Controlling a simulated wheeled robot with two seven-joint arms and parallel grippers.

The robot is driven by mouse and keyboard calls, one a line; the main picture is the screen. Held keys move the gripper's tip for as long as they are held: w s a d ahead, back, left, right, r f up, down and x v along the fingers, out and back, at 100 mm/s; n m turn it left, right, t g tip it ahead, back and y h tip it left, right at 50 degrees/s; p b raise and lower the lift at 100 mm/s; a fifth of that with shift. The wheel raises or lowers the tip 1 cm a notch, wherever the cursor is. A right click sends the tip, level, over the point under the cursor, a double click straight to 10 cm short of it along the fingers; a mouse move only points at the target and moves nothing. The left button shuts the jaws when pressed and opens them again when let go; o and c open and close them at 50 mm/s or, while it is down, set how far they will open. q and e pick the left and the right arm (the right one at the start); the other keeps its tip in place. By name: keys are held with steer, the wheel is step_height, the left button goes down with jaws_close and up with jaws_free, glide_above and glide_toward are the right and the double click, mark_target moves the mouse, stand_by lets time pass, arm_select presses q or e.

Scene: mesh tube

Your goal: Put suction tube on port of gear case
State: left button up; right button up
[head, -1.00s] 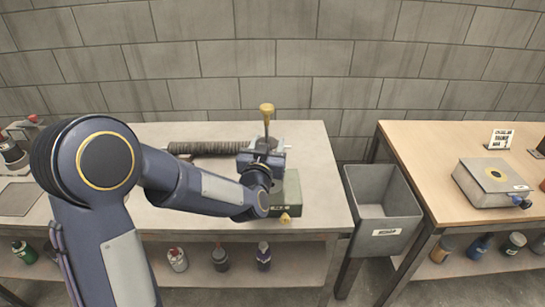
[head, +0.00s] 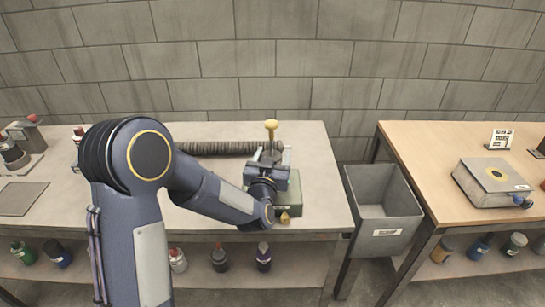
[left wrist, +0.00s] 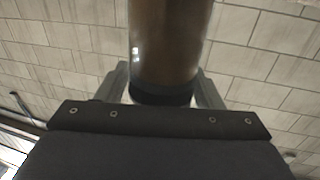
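The green gear case (head: 292,194) sits on the grey bench near its right end, with a small brass fitting (head: 284,217) low on its front. My left gripper (head: 268,163) is above the case and partly covers it. It is shut on an upright tube with a brass-yellow flared top (head: 271,126), which looks like the suction tube. In the left wrist view the tube (left wrist: 168,45) is a brown cylinder with a dark lower band between the fingers. The port and the tube's lower end are hidden, so contact cannot be told. My right gripper is not in view.
A dark ribbed hose (head: 215,148) lies along the back of the bench. A grey bin (head: 383,205) stands between this bench and a wooden table (head: 425,150) bearing a grey box (head: 490,183). Bottles (head: 219,259) stand on the lower shelf. A flat pad (head: 20,199) lies at left.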

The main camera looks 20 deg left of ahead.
arm_select(q)
steer(key=shift+o, duration=0.8)
steer(key=shift+r, duration=0.25)
steer(key=s+a+f+g+h, duration=0.1)
steer(key=s+g, duration=0.5)
steer(key=s, duration=1.2)
steer(key=s+a+f+n+g+h+b, duration=0.1)
steer(key=s+g+h, duration=0.3)
steer(key=s, duration=1.4)
steer(key=shift+s+a+f+g, duration=0.3)
steer(key=shift+a+g, duration=0.55)
steer(key=shift+g, duration=0.35)
steer(key=shift+r, duration=0.1)
